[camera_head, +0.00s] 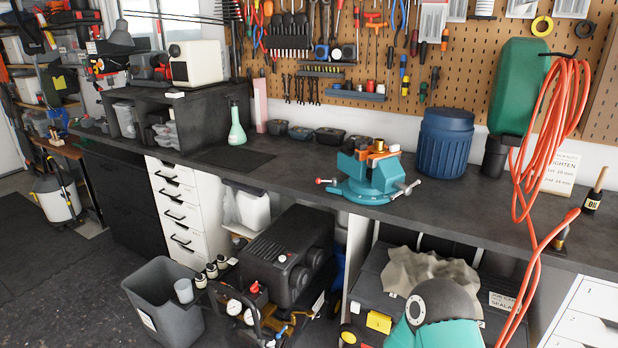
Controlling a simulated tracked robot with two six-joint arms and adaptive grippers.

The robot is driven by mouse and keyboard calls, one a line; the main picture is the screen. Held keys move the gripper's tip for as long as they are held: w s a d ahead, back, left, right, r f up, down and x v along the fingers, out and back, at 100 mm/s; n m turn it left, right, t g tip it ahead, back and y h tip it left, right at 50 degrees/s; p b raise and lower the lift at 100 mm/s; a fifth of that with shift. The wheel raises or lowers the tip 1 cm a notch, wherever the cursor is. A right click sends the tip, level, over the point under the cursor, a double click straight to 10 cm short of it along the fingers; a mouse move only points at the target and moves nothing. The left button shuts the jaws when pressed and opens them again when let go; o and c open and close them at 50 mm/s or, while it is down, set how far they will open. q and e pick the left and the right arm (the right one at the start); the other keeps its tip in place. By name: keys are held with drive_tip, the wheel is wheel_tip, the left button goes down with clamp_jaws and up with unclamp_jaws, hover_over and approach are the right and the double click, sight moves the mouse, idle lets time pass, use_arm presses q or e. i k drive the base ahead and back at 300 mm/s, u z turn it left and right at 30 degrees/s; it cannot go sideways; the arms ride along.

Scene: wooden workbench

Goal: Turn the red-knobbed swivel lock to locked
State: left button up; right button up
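A teal bench vise (367,187) stands on the dark workbench right of the middle. A short lever with a red knob (320,181) sticks out to the left from the vise's base; this is the red-knobbed swivel lock. Its lever points left, roughly level. I cannot tell from this view whether it is locked. A metal handle (406,189) sticks out at the vise's right. An orange and brass-coloured piece (378,148) sits at the top of the vise. Neither of my grippers is in view.
A blue ribbed bin (445,143) stands right of the vise, and small dark trays (329,136) lie behind it. An orange hose (540,150) hangs over the right of the bench. The bench top (290,178) left of the vise is clear.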

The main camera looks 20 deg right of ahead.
sight(333, 180)
drive_tip(key=i, duration=0.85)
drive_tip(key=z, duration=0.05)
